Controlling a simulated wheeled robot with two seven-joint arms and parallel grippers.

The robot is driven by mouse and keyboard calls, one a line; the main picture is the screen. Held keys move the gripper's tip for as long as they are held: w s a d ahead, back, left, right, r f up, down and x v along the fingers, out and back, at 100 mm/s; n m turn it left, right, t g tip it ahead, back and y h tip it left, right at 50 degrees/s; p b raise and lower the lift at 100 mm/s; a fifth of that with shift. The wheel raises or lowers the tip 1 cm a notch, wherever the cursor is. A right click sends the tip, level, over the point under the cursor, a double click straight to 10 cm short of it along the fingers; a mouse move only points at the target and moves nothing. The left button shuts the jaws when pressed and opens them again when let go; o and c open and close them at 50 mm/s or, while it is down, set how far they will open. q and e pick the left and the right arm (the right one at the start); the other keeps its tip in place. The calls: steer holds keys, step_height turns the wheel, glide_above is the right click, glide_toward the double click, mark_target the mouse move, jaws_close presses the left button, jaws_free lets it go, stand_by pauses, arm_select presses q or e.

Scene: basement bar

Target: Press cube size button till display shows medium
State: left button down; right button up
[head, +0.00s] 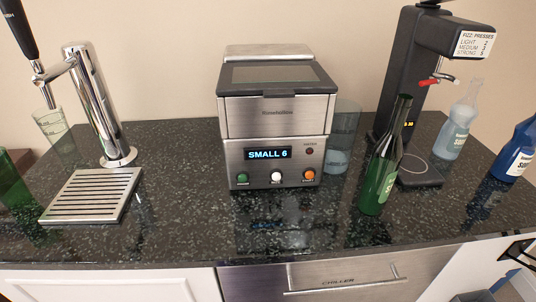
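The steel ice machine (277,120) stands upright on the counter in the middle of the head view. Below the display is a row of three round buttons: a green button (242,178), a white button (276,177) and an orange button (308,175). Their labels are too small to read. Nothing touches the buttons. My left gripper is not in view. A dark part at the lower right edge (517,252) may be my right gripper, cut off by the frame; its opening cannot be judged.
A clear container (342,138) stands right beside the machine, with a green bottle (383,165) nearer the front. A black fizz machine (413,80) is at right. A chrome tap (96,105) and drip tray (91,196) are at left. The counter before the buttons is clear.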

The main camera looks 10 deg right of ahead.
jaws_close()
stand_by(1.3)
